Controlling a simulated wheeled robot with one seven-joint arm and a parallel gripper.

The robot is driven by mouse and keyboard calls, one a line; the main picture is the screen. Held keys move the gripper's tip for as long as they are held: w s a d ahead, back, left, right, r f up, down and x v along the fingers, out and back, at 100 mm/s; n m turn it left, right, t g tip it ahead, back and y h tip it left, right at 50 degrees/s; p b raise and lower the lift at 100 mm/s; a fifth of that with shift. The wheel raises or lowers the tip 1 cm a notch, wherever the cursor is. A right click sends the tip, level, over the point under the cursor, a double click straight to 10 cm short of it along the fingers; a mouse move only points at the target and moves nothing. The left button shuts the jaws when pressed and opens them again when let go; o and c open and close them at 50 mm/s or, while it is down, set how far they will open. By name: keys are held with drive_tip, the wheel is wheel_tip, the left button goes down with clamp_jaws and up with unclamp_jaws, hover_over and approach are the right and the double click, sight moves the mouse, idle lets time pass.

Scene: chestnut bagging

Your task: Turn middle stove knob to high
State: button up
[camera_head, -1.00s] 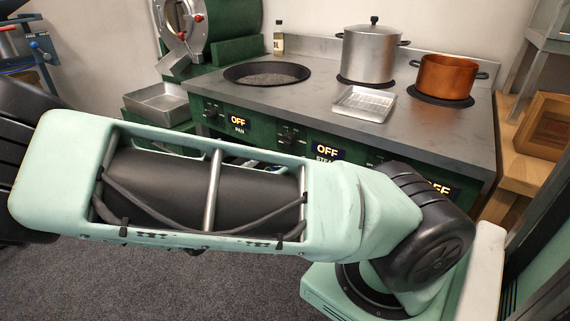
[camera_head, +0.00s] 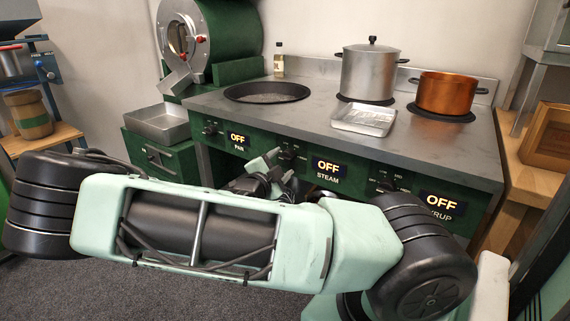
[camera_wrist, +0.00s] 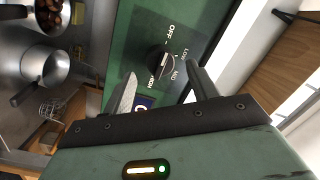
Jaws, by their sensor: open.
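The middle stove knob (camera_head: 288,152) is a dark dial on the green front panel, beside the STEAM display (camera_head: 326,168), which reads OFF. In the wrist view the black knob (camera_wrist: 160,61) sits ahead of the fingers, among OFF, LOW, MID and HIGH marks. My gripper (camera_head: 280,167) is in front of the panel, close to the knob, partly hidden by my arm. In the wrist view my gripper (camera_wrist: 163,88) is open and empty, its fingertips spread either side of the knob's line and apart from it.
The PAN (camera_head: 237,140) and SYRUP (camera_head: 438,204) displays also read OFF. A steel pot (camera_head: 368,73), copper pot (camera_head: 446,94), metal tray (camera_head: 364,119) and round pan (camera_head: 267,91) are on the stove top. A wooden shelf (camera_head: 508,155) stands at the right.

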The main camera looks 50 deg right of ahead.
sight(288, 157)
drive_tip(key=shift+x, duration=1.5)
drive_tip(key=shift+c, duration=0.2)
drive_tip(key=c, duration=0.9)
drive_tip(key=shift+c, duration=0.2)
